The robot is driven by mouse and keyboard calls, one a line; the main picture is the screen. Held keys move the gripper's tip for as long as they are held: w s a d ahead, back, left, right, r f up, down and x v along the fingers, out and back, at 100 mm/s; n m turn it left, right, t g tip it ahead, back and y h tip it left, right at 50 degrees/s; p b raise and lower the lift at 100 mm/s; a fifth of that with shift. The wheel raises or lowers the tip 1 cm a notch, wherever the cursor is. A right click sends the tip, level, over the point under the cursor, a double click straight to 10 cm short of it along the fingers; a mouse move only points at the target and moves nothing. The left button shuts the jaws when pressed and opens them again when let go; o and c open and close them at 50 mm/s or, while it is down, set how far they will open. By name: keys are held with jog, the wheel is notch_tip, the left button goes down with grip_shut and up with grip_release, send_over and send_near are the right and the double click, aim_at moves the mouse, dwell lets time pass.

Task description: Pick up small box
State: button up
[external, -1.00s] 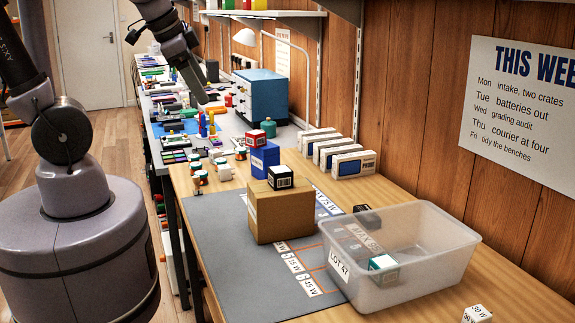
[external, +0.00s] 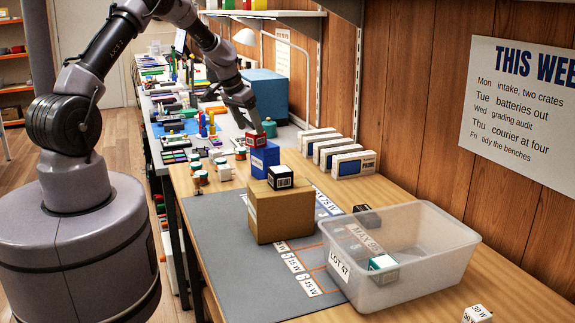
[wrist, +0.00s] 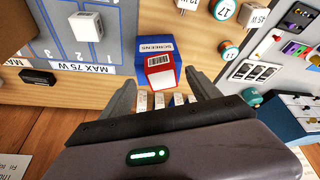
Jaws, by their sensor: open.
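A small red box with a white label (external: 256,139) sits on top of a blue box (external: 265,160) on the bench. In the wrist view the red box (wrist: 160,72) is in front of my fingers, roughly centred between them, with the blue "SCREENS" box (wrist: 157,48) beneath it. My gripper (external: 254,126) is open and close above the red box; whether the fingers touch it cannot be told.
The clear tub (external: 428,275) stands at the front right. A blue cabinet (external: 268,92) stands behind. Several small jars (external: 222,172) are to the left. The grey mat (external: 232,275) has bare room at the front.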

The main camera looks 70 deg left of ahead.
aim_at(254, 133)
jog(key=x, duration=0.1)
jog(key=b+x, duration=0.1)
jog(key=x, duration=0.3)
jog(key=shift+w+a+f+b, duration=0.1)
jog(key=shift+w+a+b, duration=0.15)
jog(key=shift+w+b, duration=0.15)
